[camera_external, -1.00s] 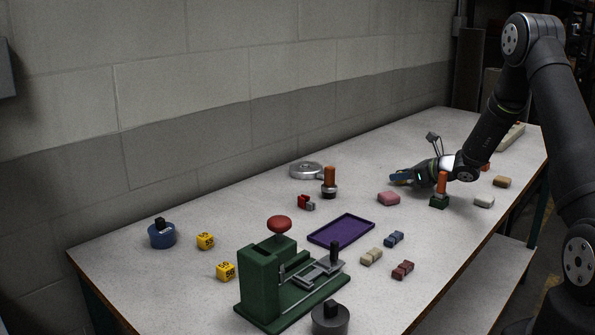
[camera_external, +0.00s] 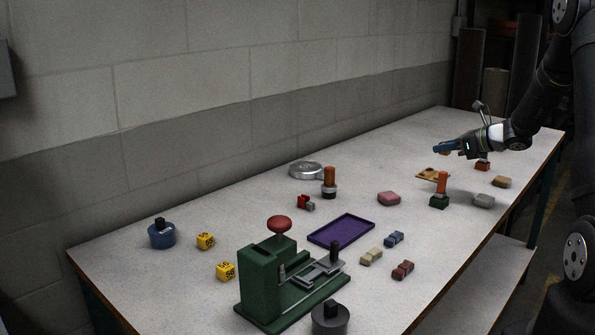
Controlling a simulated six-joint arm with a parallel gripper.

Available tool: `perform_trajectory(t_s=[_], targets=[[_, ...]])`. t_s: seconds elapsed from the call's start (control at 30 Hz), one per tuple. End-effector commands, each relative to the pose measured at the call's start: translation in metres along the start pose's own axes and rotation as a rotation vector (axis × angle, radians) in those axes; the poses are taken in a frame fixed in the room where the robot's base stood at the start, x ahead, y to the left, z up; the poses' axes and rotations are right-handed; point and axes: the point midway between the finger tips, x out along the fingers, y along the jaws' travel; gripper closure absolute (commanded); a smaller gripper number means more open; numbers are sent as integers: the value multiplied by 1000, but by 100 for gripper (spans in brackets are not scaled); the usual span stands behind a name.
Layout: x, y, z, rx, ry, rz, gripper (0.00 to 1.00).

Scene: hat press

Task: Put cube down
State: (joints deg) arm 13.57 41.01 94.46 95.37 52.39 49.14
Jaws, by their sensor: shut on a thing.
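My gripper (camera_external: 447,148) is at the far right part of the table, with blue fingers pointing left. It is shut on a small yellow cube (camera_external: 446,153), mostly hidden by the fingers. The gripper is above and behind a tan board (camera_external: 432,174) with dark spots. Whether the cube touches the table is hard to tell. Two other yellow cubes with dark markings, one (camera_external: 206,241) and another (camera_external: 226,271), stand at the front left.
An orange-red block (camera_external: 482,166) sits just right of the gripper. A green-based stamp with orange handle (camera_external: 440,190), a pink block (camera_external: 388,198) and a grey block (camera_external: 483,201) stand nearer. A purple tray (camera_external: 341,231) and green press (camera_external: 268,280) are further left.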

Motion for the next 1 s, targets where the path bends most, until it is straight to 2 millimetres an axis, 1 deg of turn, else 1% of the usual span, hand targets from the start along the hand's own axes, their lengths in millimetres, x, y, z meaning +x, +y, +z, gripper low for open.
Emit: perform_trajectory(t_s=[0.17, 0.27, 0.37, 0.47, 0.57, 0.6, 0.67, 0.7, 0.77, 0.8, 0.87, 0.9, 0.97, 1.0], targets=[[-3, -1, 1, 0, -1, 0, 100], [2, 2, 2, -4, 0, 8, 100], [17, 12, 8, -15, 0, 34, 100], [44, 32, 20, -35, 1, 83, 100], [79, 62, 34, -63, 2, 149, 100], [94, 76, 40, -74, 3, 177, 100], [114, 97, 49, -91, 2, 217, 100], [128, 112, 55, -101, 2, 244, 100], [148, 137, 63, -119, 3, 285, 100], [160, 153, 68, -130, 3, 312, 100], [178, 179, 76, -147, 4, 351, 100], [189, 197, 80, -157, 5, 378, 100], [205, 225, 87, -174, 4, 418, 100], [215, 244, 92, -186, 4, 444, 100]])
